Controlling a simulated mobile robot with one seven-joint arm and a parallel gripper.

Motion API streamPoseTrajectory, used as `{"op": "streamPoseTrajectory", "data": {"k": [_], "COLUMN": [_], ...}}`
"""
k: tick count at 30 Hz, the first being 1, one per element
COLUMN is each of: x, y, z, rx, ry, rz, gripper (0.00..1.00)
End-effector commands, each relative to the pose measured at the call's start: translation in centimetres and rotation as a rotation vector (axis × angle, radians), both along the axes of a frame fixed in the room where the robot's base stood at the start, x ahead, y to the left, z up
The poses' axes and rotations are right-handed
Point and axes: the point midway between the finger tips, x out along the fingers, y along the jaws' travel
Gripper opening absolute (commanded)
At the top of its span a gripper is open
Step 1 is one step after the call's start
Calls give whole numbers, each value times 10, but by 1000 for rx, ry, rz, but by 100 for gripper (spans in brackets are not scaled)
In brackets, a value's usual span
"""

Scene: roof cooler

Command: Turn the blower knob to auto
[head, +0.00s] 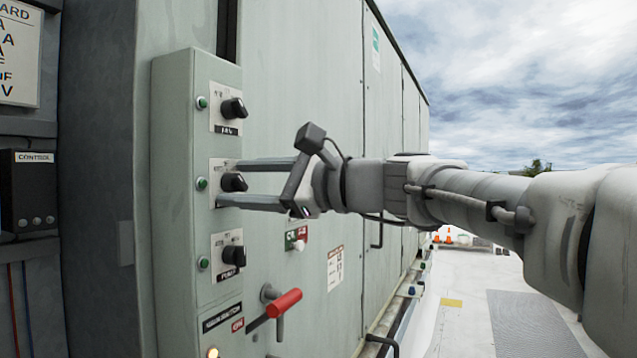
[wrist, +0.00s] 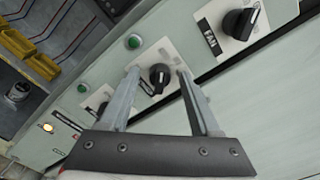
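The green-grey control box (head: 172,200) carries three black rotary knobs in a column, each on a white plate. The top knob (head: 234,108) has a label that reads FAN in the wrist view (wrist: 211,40). The bottom knob (head: 234,256) has a label that seems to read PUMP. The middle knob (head: 233,182) has its label hidden or unreadable, so I cannot confirm it is the blower knob. My gripper (head: 230,184) is open at the middle knob. In the wrist view the middle knob (wrist: 160,76) sits between the fingertips, with a gap visible on both sides.
Green buttons, such as the middle one (head: 201,183), sit left of the knobs. A red-handled lever (head: 284,303) sticks out below my gripper. A lit lamp (head: 212,352) is at the box's bottom. A black CONTROL box (head: 30,190) is at left. Open air lies right of the cabinet.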

Motion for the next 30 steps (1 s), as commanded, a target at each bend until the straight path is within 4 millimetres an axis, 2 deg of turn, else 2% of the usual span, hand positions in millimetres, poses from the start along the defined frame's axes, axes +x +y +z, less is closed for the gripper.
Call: {"op": "streamPoseTrajectory", "data": {"k": [8, 13, 17, 30], "x": [0, -5, -14, -54], "y": [-1, -13, -37, -132], "z": [0, 0, 0, 0], "rx": [1, 0, 1, 1], "ry": [1, -1, -2, 0], "rz": [-1, -5, -6, -3], "gripper": [65, 65, 65, 65]}}
